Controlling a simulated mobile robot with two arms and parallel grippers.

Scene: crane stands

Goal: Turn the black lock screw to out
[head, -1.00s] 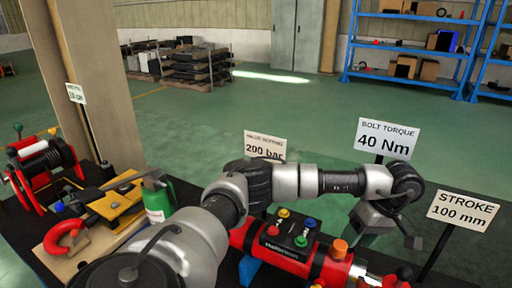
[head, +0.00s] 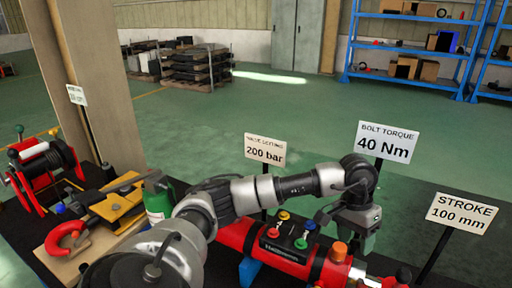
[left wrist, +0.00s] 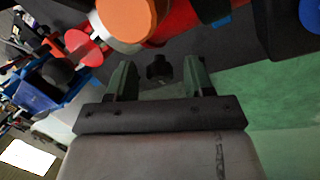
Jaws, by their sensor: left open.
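A small black knob, which looks like the black lock screw (left wrist: 159,69), shows in the left wrist view between my left gripper's fingers, with a gap on both sides. In the head view I cannot make it out; the arm and the red cylinder may hide it. My left gripper (left wrist: 160,62) is open and empty. In the head view my left gripper (head: 364,242) points down just behind the red cylinder (head: 237,233), near its orange knob (head: 338,251). My right gripper is in neither view.
Several coloured buttons sit on a black block (head: 288,243) on the cylinder. Signs reading 200 bar (head: 264,149), 40 Nm (head: 388,141) and 100 mm (head: 462,213) stand around it. Open floor lies behind.

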